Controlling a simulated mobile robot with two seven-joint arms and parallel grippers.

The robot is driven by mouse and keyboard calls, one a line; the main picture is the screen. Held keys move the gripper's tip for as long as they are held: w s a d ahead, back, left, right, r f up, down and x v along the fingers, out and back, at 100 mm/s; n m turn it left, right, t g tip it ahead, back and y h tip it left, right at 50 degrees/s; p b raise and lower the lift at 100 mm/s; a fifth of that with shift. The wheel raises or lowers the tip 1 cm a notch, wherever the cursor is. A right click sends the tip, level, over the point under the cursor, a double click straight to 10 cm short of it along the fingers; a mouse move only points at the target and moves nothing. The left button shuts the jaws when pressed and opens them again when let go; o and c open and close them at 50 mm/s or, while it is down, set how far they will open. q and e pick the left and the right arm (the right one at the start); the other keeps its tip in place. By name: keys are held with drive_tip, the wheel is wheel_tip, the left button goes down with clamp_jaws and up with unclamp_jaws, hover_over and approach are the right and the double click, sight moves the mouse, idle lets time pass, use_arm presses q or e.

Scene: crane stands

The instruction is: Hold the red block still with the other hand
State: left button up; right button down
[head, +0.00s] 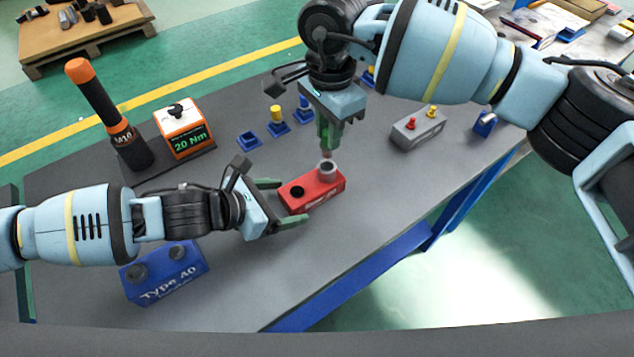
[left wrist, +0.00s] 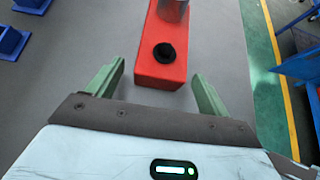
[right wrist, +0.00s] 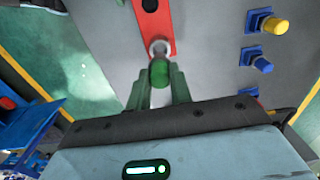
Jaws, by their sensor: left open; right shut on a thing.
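The red block (head: 318,199) lies on the grey bench, with a dark round hole or cap near its left end and a grey metal ring (head: 328,167) on its right end. It also shows in the left wrist view (left wrist: 152,70). My left gripper (head: 294,201) is open, its fingers on either side of the block's near end with visible gaps. My right gripper (head: 328,140) is above the ring, shut on a green round-ended piece (right wrist: 159,73). The piece lines up with the ring (right wrist: 160,47); I cannot tell whether they touch.
A blue "Type 40" block (head: 165,283) lies below my left arm. An orange "20 Nm" box (head: 184,131) and an orange-and-black tool (head: 105,110) stand at back left. Blue holders (head: 249,141) and a grey block with plugs (head: 417,131) lie behind.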

use_arm(q)
drive_tip(key=v, duration=1.1)
